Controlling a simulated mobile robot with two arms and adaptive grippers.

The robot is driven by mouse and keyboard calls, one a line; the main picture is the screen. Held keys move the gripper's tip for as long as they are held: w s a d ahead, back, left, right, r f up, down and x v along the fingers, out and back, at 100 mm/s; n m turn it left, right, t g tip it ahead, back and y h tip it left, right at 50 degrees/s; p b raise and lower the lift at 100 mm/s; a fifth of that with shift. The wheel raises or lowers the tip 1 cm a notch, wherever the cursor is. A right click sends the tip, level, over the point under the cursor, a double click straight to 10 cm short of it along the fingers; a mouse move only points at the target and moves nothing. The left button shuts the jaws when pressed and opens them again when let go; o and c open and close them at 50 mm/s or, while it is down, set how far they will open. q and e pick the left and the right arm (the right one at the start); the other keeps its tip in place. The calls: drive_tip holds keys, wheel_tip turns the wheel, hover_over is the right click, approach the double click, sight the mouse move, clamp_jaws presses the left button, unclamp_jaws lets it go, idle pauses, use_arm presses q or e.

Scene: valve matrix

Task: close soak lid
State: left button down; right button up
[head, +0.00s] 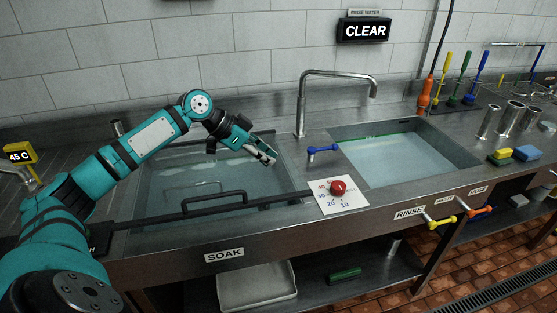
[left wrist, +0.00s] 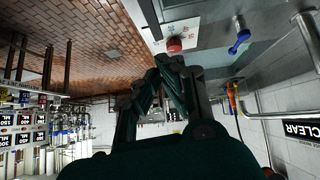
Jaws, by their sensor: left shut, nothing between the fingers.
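The soak basin (head: 225,257) is the left sink, with the SOAK label on its front. The soak lid's dark front bar (head: 160,217), with a raised black handle (head: 213,203), runs low along the basin's front edge. A clear surface lies behind the bar, with a reflection of the handle in it. I cannot tell whether the lid is fully seated. My left gripper (head: 271,159) is shut and empty, above the back right part of the basin, apart from the handle. Its fingertips also meet in the left wrist view (left wrist: 167,62). My right gripper is not in view.
A red dial knob (head: 338,188) on a white plate and a blue lever (head: 322,150) stand between the sinks. A tall tap (head: 301,105) rises behind. The rinse basin (head: 400,155) at right is open. Tools and metal cups stand farther right.

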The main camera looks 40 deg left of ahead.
use_arm(q)
drive_tip(key=p, duration=0.3)
hover_over(302, 194)
drive_tip(key=s+a, duration=0.2)
drive_tip(key=a, duration=0.1)
wheel_tip(302, 194, down, 6)
drive_tip(key=shift+d+r, duration=0.1)
drive_tip(key=shift+r, duration=0.05)
wheel_tip(302, 194, down, 4)
drive_tip(key=shift+d+r+p, duration=0.15)
drive_tip(key=shift+r+p, duration=0.05)
drive_tip(key=shift+p, duration=0.25)
drive_tip(key=shift+f, duration=0.45)
drive_tip(key=shift+f, duration=0.1)
